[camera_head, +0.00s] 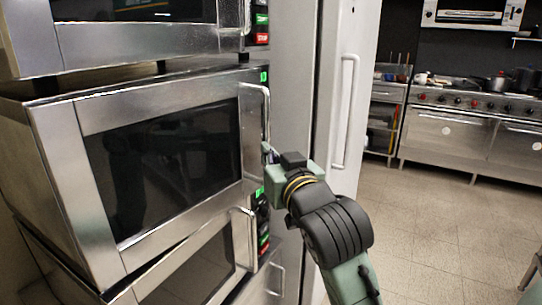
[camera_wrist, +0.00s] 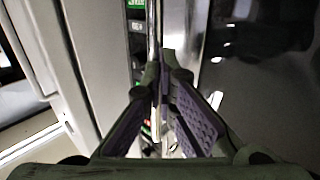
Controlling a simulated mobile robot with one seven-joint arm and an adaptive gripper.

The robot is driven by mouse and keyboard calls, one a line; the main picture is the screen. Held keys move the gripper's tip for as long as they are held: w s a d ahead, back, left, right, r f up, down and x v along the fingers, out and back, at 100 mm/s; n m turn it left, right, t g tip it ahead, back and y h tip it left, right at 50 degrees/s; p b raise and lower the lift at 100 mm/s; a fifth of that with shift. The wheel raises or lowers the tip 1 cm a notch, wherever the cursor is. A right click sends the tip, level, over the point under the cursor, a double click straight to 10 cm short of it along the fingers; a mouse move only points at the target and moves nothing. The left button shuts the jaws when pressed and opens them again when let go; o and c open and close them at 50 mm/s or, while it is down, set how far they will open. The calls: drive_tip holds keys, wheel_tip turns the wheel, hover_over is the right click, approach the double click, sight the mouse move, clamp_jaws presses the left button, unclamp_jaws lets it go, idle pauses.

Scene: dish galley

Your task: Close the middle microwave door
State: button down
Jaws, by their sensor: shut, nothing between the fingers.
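The middle microwave (camera_head: 60,185) sits in a stack between two others. Its door (camera_head: 160,165) has a dark window and a steel frame and looks shut or nearly shut; I cannot tell whether a small gap is left. Its vertical bar handle (camera_head: 266,110) is at the door's right edge. My gripper (camera_head: 268,153) is shut and empty at the lower end of that handle. In the wrist view the fingertips (camera_wrist: 165,68) meet right beside a vertical bar (camera_wrist: 154,30); contact is unclear. My gripper hides part of the control panel.
The upper microwave (camera_head: 130,35) and lower microwave (camera_head: 195,270) are directly above and below. A tall pale cabinet with a long handle (camera_head: 345,112) stands just right of the stack. Open tiled floor (camera_head: 440,215) and a stove (camera_head: 450,120) lie farther right.

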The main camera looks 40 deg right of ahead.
sight(248, 145)
drive_tip(key=w, duration=0.1)
drive_tip(key=w+n+y, duration=0.1)
drive_tip(key=w, duration=0.1)
drive_tip(key=w+y, duration=0.1)
drive_tip(key=w, duration=0.1)
drive_tip(key=shift+a+n+t, duration=0.25)
drive_tip(key=shift+n+t, duration=0.05)
drive_tip(key=shift+w+y, duration=0.2)
drive_tip(key=shift+y, duration=0.1)
drive_tip(key=shift+r, duration=0.1)
drive_tip(key=shift+a, duration=0.1)
